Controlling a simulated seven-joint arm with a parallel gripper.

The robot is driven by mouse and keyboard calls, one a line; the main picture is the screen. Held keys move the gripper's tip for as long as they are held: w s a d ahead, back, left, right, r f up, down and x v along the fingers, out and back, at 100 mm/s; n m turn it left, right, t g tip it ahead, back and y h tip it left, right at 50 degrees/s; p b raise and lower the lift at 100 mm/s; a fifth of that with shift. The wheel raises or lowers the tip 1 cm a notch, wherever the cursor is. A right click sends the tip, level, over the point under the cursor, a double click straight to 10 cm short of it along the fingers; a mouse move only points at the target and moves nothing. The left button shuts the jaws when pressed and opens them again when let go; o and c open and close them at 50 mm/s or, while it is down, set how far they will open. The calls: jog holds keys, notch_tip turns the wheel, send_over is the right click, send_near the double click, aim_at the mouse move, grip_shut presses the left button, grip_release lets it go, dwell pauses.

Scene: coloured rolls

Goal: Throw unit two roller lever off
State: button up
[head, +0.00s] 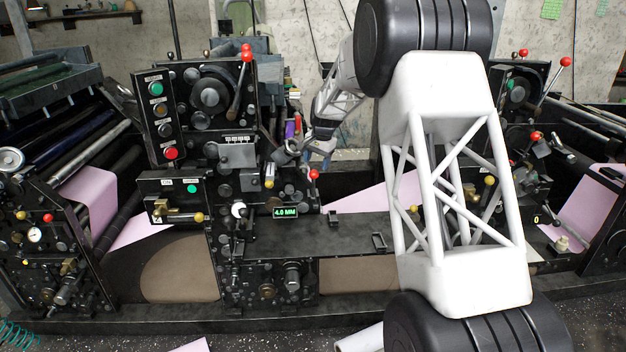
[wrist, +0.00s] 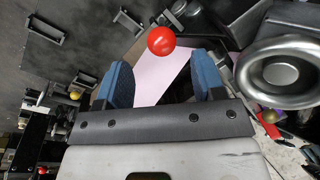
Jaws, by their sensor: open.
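A red ball knob (wrist: 161,40) shows in the wrist view just beyond and between my two blue fingertips, apart from both. In the head view, a red-knobbed lever (head: 314,174) stands on the middle press unit, just below my gripper (head: 305,150). This is likely the same knob. My gripper is open and empty, and its fingers (wrist: 160,66) show in the wrist view. Another red-knobbed lever (head: 246,53) stands upright at the top of the middle unit. I cannot read which unit is numbered two.
The right unit has red-knobbed levers (head: 535,136) and dark panels. A silver round part (wrist: 282,70) lies close to the right finger in the wrist view. Pink paper (head: 375,200) runs behind the middle unit. My own white arm link hides part of the right side.

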aim_at(314, 173)
jog(key=shift+w+f, duration=0.15)
dwell(0.3)
jog(key=shift+w+a+f, duration=0.1)
jog(key=shift+a+f, duration=0.1)
jog(key=shift+f, duration=1.05)
jog(key=shift+w+a+f, duration=0.15)
jog(key=shift+a+f, duration=0.05)
jog(key=shift+f, duration=1.05)
jog(key=shift+w+a+f, duration=0.1)
jog(key=shift+a+f, duration=0.1)
jog(key=shift+f, duration=1.05)
grip_shut()
